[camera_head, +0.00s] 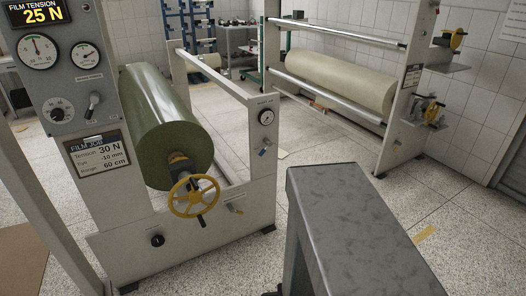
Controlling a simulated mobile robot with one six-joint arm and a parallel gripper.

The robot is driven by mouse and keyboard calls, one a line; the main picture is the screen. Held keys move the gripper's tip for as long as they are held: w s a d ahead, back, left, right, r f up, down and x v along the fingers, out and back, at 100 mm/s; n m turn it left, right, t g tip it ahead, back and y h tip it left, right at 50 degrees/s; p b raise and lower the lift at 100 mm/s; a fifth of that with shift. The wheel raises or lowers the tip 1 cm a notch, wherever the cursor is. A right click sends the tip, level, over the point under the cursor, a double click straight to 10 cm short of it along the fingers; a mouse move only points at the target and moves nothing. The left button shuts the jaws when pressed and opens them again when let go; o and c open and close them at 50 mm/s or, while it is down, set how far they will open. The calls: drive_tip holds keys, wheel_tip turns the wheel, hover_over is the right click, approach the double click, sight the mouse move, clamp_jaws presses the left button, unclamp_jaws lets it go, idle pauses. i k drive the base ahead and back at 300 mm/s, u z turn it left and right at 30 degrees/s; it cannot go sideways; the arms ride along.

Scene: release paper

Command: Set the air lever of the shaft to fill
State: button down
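The unwind stand (262,185) holds a large green film roll (165,120) on a shaft with a yellow handwheel (194,196). On its right upright is a small round gauge (266,117) under a label too small to read. Below the gauge is a small lever with a bluish tip (262,152). It may be the shaft's air lever; its setting cannot be read. Another lever (93,104) sits on the grey control panel (72,75) at the upper left, tilted. My gripper is not in view.
The panel display reads 25 N; the job card (97,158) reads 30 N. A black knob (157,240) is low on the stand. A grey metal block (350,220) fills the front right. A second stand with a cream roll (335,82) is behind. Speckled floor is open between them.

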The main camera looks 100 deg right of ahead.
sight(267, 142)
drive_tip(key=u, duration=1.1)
drive_tip(key=k, duration=0.1)
drive_tip(key=z, duration=2.8)
drive_tip(key=i, duration=1)
drive_tip(key=z, duration=0.05)
drive_tip(key=k, duration=0.6)
drive_tip(key=z, duration=0.05)
